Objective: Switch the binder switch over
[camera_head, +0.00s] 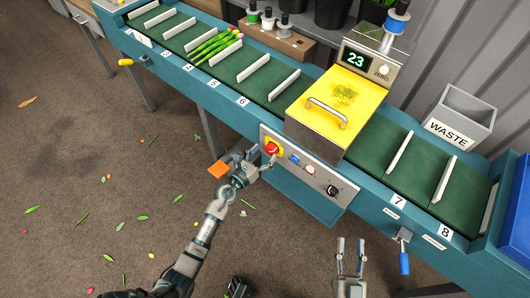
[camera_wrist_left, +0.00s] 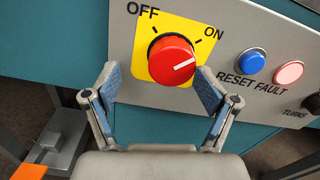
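The binder switch is a red rotary knob on a yellow plate marked OFF and ON, seen close in the left wrist view (camera_wrist_left: 170,60) and on the machine's front panel in the head view (camera_head: 272,148). Its white mark points right and slightly up, toward the ON side. My left gripper (camera_wrist_left: 158,82) is open just below the knob, one blue-padded finger at each side, apart from it. In the head view my left gripper (camera_head: 261,160) is at the panel. My right gripper (camera_head: 350,246) is open and empty, out in front of the bench.
A blue RESET button (camera_wrist_left: 251,61), a pink FAULT lamp (camera_wrist_left: 289,72) and a black TURNS knob (camera_head: 332,190) sit right of the switch. The yellow binder cover (camera_head: 320,125) stands above the panel. A blue-handled lever (camera_head: 404,262) hangs at the right.

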